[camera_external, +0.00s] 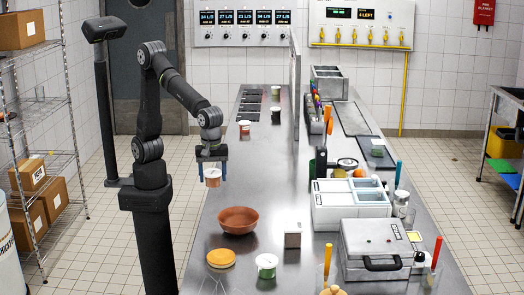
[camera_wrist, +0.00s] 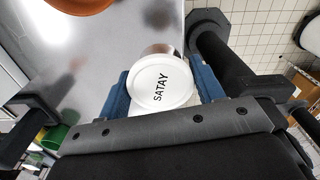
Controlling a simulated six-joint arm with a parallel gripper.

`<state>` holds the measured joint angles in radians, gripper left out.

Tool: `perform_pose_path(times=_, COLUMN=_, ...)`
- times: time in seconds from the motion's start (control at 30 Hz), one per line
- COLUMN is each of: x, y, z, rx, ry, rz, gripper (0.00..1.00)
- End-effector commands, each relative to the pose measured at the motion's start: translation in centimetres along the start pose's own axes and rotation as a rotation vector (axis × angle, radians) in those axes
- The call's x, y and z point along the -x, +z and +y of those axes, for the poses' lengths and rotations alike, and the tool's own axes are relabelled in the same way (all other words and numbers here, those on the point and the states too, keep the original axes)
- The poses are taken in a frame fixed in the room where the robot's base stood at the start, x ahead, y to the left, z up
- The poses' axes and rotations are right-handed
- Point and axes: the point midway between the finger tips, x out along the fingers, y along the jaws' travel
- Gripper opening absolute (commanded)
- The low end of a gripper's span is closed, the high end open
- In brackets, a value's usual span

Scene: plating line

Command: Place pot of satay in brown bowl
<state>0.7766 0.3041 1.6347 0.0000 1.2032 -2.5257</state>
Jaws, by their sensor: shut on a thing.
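The pot of satay (camera_wrist: 160,86) has a white lid lettered SATAY and sits between the blue fingers of my gripper (camera_wrist: 163,92) in the wrist view. In the external view the pot (camera_external: 213,178) is small and reddish with a pale top, held in the air by my gripper (camera_external: 212,166) near the left edge of the steel table. The brown bowl (camera_external: 238,221) stands on the table, nearer the camera and slightly right of the pot. Its rim also shows at the top of the wrist view (camera_wrist: 82,4). The bowl looks empty.
An orange-topped round tub (camera_external: 221,258), a pot with green trim (camera_external: 267,265) and a small grey box (camera_external: 293,236) stand near the bowl. White bins (camera_external: 345,212) and a grey case (camera_external: 378,250) fill the right. The table's middle is clear.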

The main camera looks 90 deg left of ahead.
Motion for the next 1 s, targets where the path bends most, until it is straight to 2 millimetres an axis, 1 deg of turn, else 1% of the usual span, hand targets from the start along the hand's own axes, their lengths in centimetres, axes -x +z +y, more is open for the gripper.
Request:
perform_pose_path(times=0.07, x=0.3, y=1.4, z=-0.5, rx=-0.012, ry=0.0, rz=0.0, gripper=0.37)
perform_pose_path(times=0.17, x=0.7, y=4.1, z=-1.1, rx=-0.03, ry=-0.001, rz=0.001, gripper=0.37)
perform_pose_path(times=0.3, x=1.0, y=8.8, z=-2.1, rx=-0.061, ry=0.0, rz=0.0, gripper=0.37)
perform_pose_path(times=0.4, x=1.1, y=11.6, z=-3.0, rx=-0.08, ry=0.0, rz=0.0, gripper=0.37)
perform_pose_path(times=0.5, x=1.2, y=13.6, z=-3.8, rx=-0.093, ry=0.0, rz=-0.001, gripper=0.37)
perform_pose_path(times=0.57, x=1.2, y=14.3, z=-4.0, rx=-0.098, ry=0.0, rz=0.0, gripper=0.37)
perform_pose_path(times=0.67, x=0.7, y=14.8, z=-3.4, rx=-0.098, ry=-0.001, rz=0.001, gripper=0.37)
perform_pose_path(times=0.77, x=-0.5, y=14.6, z=-1.6, rx=-0.095, ry=-0.002, rz=0.003, gripper=0.37)
perform_pose_path(times=1.0, x=-3.8, y=14.2, z=4.0, rx=-0.094, ry=-0.001, rz=0.002, gripper=0.37)
